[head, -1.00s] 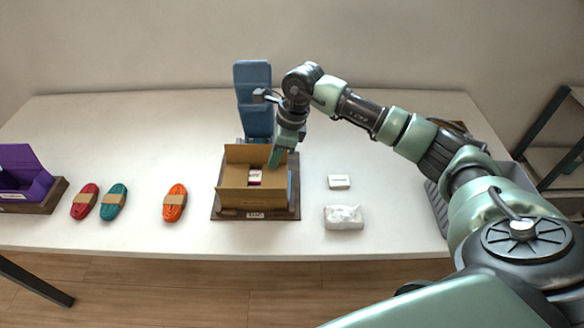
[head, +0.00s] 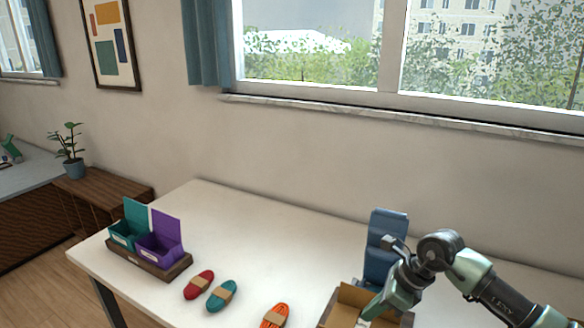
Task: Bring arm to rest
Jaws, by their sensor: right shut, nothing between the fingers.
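My right gripper (head: 375,305) is shut and empty. It points down over the open cardboard box (head: 345,305) at the bottom right of the head view. Part of the box is cut off by the lower edge and part is hidden by the gripper. A blue upright stand (head: 385,240) rises behind the box. My left gripper is not in view.
A red cord bundle (head: 199,284), a teal one (head: 222,295) and an orange one (head: 274,316) lie on the white table (head: 250,235). Teal (head: 124,232) and purple (head: 162,248) open boxes stand on a wooden base at left. The table's back middle is clear.

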